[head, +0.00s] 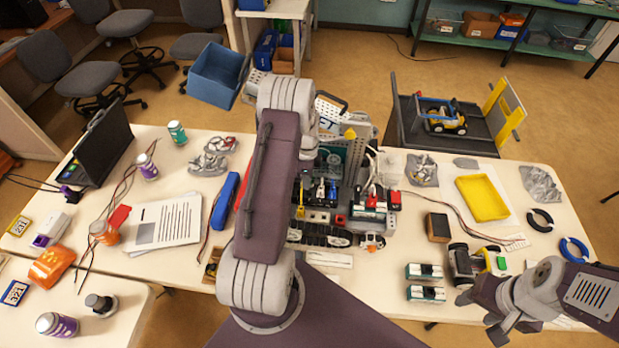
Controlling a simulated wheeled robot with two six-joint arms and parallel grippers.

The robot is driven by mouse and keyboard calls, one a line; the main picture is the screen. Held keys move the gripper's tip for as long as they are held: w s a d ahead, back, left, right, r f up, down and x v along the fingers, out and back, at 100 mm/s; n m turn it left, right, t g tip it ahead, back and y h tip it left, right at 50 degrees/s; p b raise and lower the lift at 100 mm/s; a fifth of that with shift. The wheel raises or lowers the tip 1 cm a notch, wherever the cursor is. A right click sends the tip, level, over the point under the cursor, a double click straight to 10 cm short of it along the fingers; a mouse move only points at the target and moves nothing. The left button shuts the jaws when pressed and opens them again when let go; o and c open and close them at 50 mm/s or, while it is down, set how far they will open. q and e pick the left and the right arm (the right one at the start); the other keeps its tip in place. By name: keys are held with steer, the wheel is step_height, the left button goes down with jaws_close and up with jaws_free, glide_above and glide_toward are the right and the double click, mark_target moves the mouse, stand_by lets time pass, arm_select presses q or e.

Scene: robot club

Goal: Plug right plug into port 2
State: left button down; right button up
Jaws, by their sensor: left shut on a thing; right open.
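A club robot with tracks (320,236) stands at the middle of the table, with small electronics and coloured connectors on it. A red connector (372,193) with wires shows at its right side, beside a dark module with a pale edge (368,213). I cannot tell which piece is the right plug, and port numbers are too small to read. My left arm crosses the left part of the robot; its gripper and anything in it are hidden behind the arm. My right gripper (480,314) is open and empty at the lower right, near the table's front edge.
Two green-ended modules (425,294) and a small wheeled device (466,262) lie close to my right gripper. Papers (165,223) and a blue case (224,201) lie left.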

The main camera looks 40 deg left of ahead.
arm_select(q)
steer(key=shift+f, duration=0.55)
steer(key=shift+w+d+f+b, duration=0.2)
steer(key=shift+d+f+b, duration=0.15)
steer(key=shift+f+b, duration=0.15)
steer(key=shift+w+d+f+b, duration=0.2)
steer(key=shift+d+f+b, duration=0.15)
steer(key=shift+b, duration=0.2)
steer(key=shift+a+f, duration=0.1)
steer(key=shift+f, duration=0.3)
steer(key=shift+s+a+r, duration=0.1)
steer(key=shift+a+r, duration=0.1)
steer(key=shift+s+a, duration=0.15)
steer(key=shift+a, duration=0.1)
steer(key=shift+d, duration=0.15)
arm_select(e)
steer(key=f, duration=0.2)
steer(key=d+f, duration=0.1)
steer(key=shift+w, duration=0.3)
arm_select(q)
steer(key=shift+f, duration=0.1)
arm_select(e)
steer(key=shift+a+r, duration=0.1)
steer(key=shift+a, duration=0.05)
arm_select(q)
steer(key=shift+d, duration=0.1)
